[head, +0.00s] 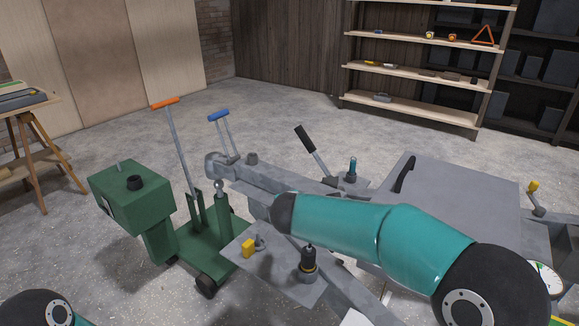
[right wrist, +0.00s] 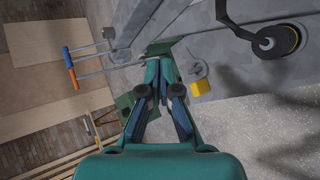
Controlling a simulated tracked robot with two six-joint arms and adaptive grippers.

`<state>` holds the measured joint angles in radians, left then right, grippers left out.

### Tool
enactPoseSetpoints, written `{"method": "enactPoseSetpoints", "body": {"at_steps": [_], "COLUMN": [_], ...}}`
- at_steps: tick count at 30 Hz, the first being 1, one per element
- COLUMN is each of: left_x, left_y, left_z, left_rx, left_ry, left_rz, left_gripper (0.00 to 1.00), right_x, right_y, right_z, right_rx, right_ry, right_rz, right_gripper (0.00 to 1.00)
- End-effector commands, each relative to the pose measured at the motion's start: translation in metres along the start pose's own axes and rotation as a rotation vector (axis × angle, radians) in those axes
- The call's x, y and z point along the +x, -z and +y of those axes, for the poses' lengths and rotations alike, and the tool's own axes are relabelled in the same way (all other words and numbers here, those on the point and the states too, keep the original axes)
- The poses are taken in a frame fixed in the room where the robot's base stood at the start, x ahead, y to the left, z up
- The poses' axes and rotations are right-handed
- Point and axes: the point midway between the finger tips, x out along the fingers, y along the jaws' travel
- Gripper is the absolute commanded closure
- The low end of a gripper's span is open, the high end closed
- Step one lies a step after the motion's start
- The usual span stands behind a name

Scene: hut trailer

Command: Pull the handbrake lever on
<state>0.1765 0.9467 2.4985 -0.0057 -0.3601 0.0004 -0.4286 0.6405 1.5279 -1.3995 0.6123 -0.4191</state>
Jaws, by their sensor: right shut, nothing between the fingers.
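The handbrake lever (head: 312,152) has a black grip on a grey shaft. In the head view it rises tilted up and to the left from the trailer drawbar, behind my right arm. I do not make it out in the right wrist view. My right gripper (right wrist: 160,68) is shut and empty in the right wrist view, with the green trolley and the drawbar beyond it. In the head view my teal right arm crosses in front of the drawbar, and the gripper's fingers are hidden. My left gripper is not in view.
A green trolley (head: 128,200) with an orange-topped handle (head: 165,103) stands left of the drawbar. A blue-topped handle (head: 218,115) stands beside it. Shelves (head: 420,75) stand behind open floor.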

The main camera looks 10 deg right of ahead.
Motion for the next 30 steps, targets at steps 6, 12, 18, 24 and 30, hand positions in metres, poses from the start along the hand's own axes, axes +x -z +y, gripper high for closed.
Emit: {"method": "enactPoseSetpoints", "body": {"at_steps": [6, 12, 18, 24, 30], "left_x": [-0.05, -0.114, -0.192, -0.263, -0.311], "left_y": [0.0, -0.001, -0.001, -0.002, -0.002], "left_z": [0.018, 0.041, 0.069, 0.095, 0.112], "left_rx": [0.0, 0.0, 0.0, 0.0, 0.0], "left_ry": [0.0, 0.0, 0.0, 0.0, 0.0], "left_rz": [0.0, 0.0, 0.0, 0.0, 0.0], "left_gripper": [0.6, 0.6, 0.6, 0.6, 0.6], "right_x": [-0.002, -0.03, -0.098, -0.179, -0.244], "right_y": [0.007, 0.014, 0.017, 0.006, -0.014], "right_z": [-0.05, -0.117, -0.18, -0.216, -0.239], "right_rx": [0.157, 0.443, 0.906, 1.399, 1.757], "right_ry": [0.204, 0.476, 0.782, 0.985, 1.053], "right_rz": [0.103, 0.189, 0.177, 0.003, -0.245], "right_gripper": [1.0, 1.0, 1.0, 1.0, 1.0]}}
